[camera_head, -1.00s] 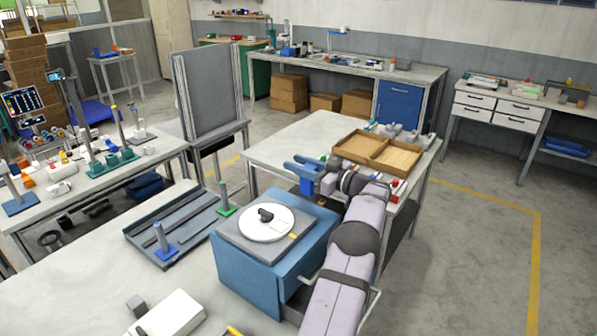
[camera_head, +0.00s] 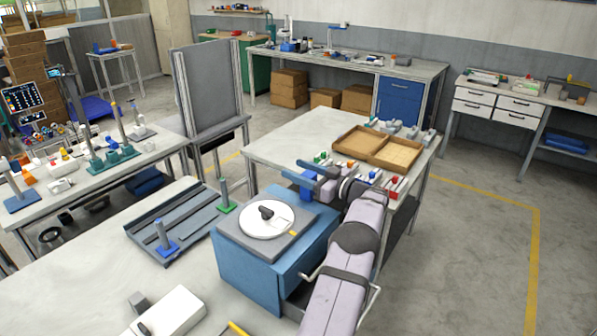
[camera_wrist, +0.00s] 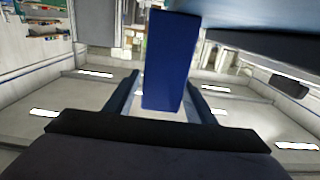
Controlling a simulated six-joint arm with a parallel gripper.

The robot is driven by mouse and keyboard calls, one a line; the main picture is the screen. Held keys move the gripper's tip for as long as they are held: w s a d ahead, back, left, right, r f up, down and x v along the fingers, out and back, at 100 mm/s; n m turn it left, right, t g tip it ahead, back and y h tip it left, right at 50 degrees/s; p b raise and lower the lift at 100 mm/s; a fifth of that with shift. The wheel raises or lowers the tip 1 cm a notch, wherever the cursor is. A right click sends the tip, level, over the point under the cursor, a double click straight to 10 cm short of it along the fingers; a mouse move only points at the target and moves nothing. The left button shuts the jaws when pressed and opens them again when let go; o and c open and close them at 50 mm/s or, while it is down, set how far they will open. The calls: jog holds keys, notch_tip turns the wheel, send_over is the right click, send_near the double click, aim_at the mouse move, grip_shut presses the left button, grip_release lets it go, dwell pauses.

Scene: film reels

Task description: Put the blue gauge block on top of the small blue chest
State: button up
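My gripper (camera_head: 303,171) is in the air by the near left edge of the middle table. It is shut on the blue gauge block (camera_wrist: 170,60), which stands between its two fingers in the wrist view. In the head view the block (camera_head: 306,190) shows as a dark blue piece below the fingers, partly hidden by them. A blue box-like chest (camera_head: 246,270) stands in front, left of my arm. Its top carries a grey plate and a white disc with a black knob. The block is beyond the chest, apart from it.
The middle table holds a wooden two-part tray (camera_head: 347,150) and several small parts. A grey channelled plate (camera_head: 190,226) with blue and green posts lies left of the chest. A white device (camera_head: 172,312) lies on the front bench, where much of the surface is bare.

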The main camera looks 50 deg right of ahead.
aim_at(314, 176)
jog(key=shift+r, duration=0.15)
jog(key=shift+r+p, duration=0.15)
jog(key=shift+p, duration=0.35)
jog(key=s+b, duration=0.1)
jog(key=s, duration=0.2)
jog(key=s+b, duration=0.2)
jog(key=s, duration=0.2)
jog(key=s+b, duration=0.2)
jog(key=s, duration=0.2)
jog(key=shift+f, duration=0.25)
jog(key=shift+s+r+b, duration=0.1)
jog(key=shift+s+b, duration=0.25)
jog(key=shift+s, duration=0.2)
